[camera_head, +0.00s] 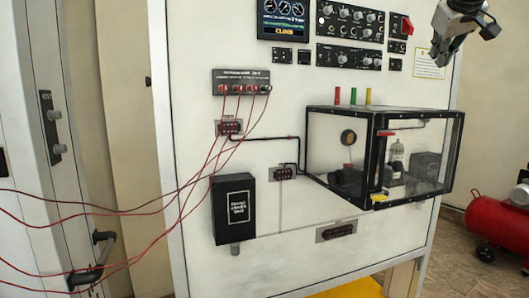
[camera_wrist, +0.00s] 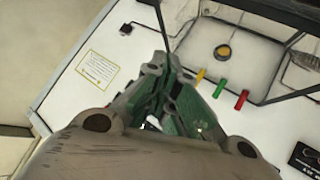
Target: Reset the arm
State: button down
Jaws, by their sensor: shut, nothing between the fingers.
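My gripper (camera_head: 440,57) hangs at the upper right of the head view, in front of the right edge of the white trainer panel (camera_head: 190,130). It is shut and empty, apart from the panel's fittings. In the wrist view my gripper (camera_wrist: 162,70) points toward the panel, with its fingers together. The glass-walled box (camera_head: 420,190) with black edges is mounted on the panel below and left of my gripper. Red (camera_head: 337,96), green (camera_head: 368,96) and yellow (camera_head: 353,96) posts stand at the top of the box.
Red cables (camera_head: 200,180) run from a socket strip (camera_head: 240,82) across the left side. A black box (camera_head: 233,208) sits low on the panel. A red tank (camera_head: 495,220) stands on the floor at right. A yellow-bordered label (camera_head: 430,63) is near my gripper.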

jog(key=s+a+f+g+y, duration=0.1)
jog(key=s+a+f+g, duration=0.1)
jog(key=s+f, duration=0.5)
jog(key=s+a+f+g+y, duration=0.1)
jog(key=s+f, duration=0.7)
jog(key=f, duration=0.8)
jog(key=s+a+f+g+y, duration=0.1)
jog(key=s+a+f+g, duration=0.2)
jog(key=s+f, duration=0.5)
notch_tip(320, 180, down, 4)
jog(key=shift+f+m+y, duration=0.2)
jog(key=shift+m+y, duration=0.2)
